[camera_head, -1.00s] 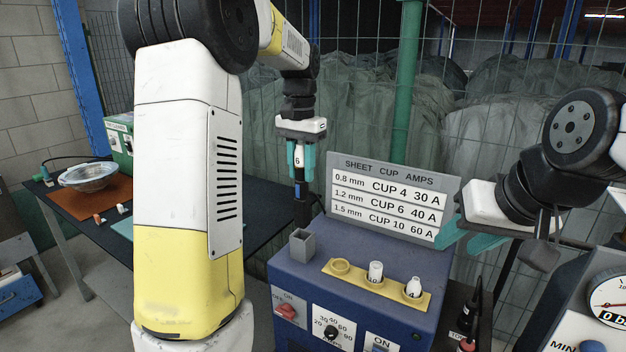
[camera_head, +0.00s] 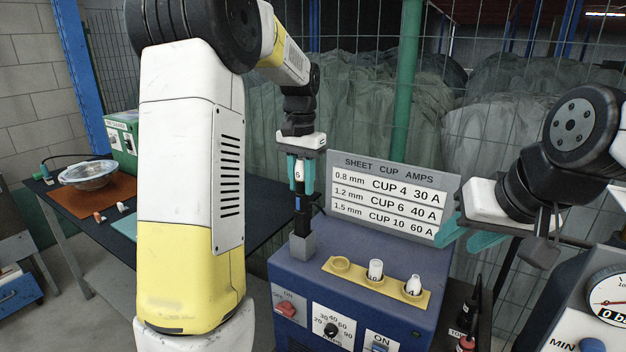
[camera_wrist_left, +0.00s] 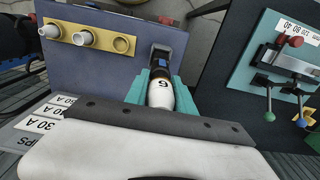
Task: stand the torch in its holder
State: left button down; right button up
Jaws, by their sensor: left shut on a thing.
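The torch (camera_head: 302,214) is black with a white cup marked 6 at its upper end. My left gripper (camera_head: 301,188) is shut on it around the white cup and holds it upright. The holder (camera_head: 302,246) is a short grey square tube on the left of the blue machine's top. The torch's lower end is at the holder's mouth and appears to be inside it; how deep is hidden. In the left wrist view the white cup (camera_wrist_left: 160,94) is between the teal fingers, with the holder (camera_wrist_left: 168,47) beyond. My right gripper (camera_head: 466,234) is open and empty beside the sign.
The blue machine (camera_head: 345,290) has a yellow cup rack (camera_head: 352,278) with two white cups and one empty ring. A sheet-cup-amps sign (camera_head: 388,198) stands behind.

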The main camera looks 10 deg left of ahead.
pick_arm(q)
jog(key=c, duration=1.1)
grip_release()
jog(key=shift+o, duration=0.2)
jog(key=shift+r, duration=0.1)
notch_tip(320, 180, up, 13)
jog(key=shift+s+f, duration=0.1)
jog(key=s+d+f+n+t+h, duration=0.1)
jog(key=s+f+t, duration=0.2)
jog(key=s, duration=0.9)
jog(key=s+d+f+n+t+h, duration=0.1)
jog(key=s+f, duration=0.4)
jog(key=s, duration=0.7)
jog(key=shift+f+n+t, duration=0.15)
jog(key=shift+n+t, duration=0.55)
jog(key=shift+t, duration=0.4)
jog(key=shift+d, duration=0.1)
